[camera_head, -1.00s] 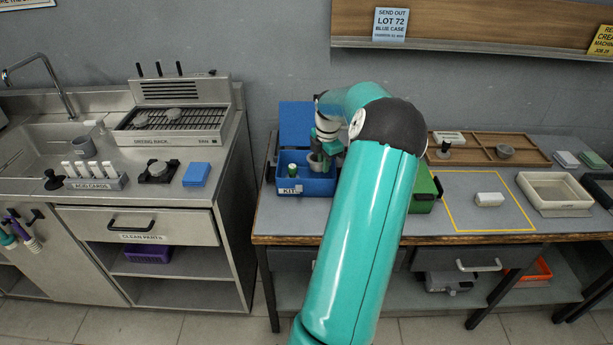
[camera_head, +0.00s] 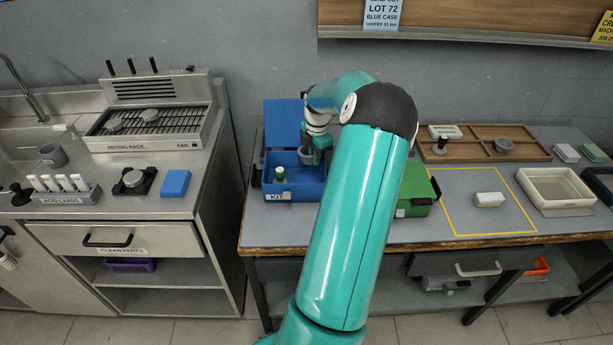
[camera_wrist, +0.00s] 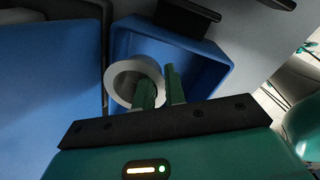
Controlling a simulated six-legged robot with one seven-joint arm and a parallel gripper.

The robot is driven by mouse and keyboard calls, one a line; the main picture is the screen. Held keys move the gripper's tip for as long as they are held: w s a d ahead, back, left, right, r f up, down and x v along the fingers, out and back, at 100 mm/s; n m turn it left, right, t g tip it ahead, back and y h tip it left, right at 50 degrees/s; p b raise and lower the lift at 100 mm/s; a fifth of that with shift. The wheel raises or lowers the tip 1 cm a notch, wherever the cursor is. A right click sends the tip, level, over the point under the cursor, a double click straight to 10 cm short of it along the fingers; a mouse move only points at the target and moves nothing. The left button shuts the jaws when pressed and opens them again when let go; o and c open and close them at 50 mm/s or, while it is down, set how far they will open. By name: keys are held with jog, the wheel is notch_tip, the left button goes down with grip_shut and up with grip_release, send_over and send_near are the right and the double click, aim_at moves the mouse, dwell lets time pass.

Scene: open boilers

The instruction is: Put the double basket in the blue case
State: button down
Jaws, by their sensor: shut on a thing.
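The blue case (camera_head: 312,194), marked KIT, stands on the bench with its lid (camera_head: 283,124) open at the back. My gripper (camera_head: 316,153) is shut on a grey round basket (camera_head: 304,153) at the back right of the case opening. In the wrist view my gripper (camera_wrist: 160,88) pinches the rim of the basket (camera_wrist: 117,78), one finger inside the ring and one outside. The blue case (camera_wrist: 205,62) shows around and below it. I cannot tell whether the basket touches the case floor. A green-topped piece (camera_head: 279,173) stands in the case at the left.
A green case (camera_head: 415,190) stands close to the right, partly behind my arm. A wooden tray (camera_head: 470,152) holds another grey basket (camera_head: 504,146). A drying rack (camera_head: 150,125) is on the left counter.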

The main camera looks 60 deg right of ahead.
jog(key=f, duration=0.5)
jog(key=shift+a, duration=0.3)
notch_tip(320, 180, down, 3)
jog(key=shift+r, duration=0.2)
jog(key=shift+d, duration=0.1)
jog(key=c, duration=1.5)
grip_release()
jog(key=shift+o, duration=0.2)
jog(key=shift+r, duration=0.1)
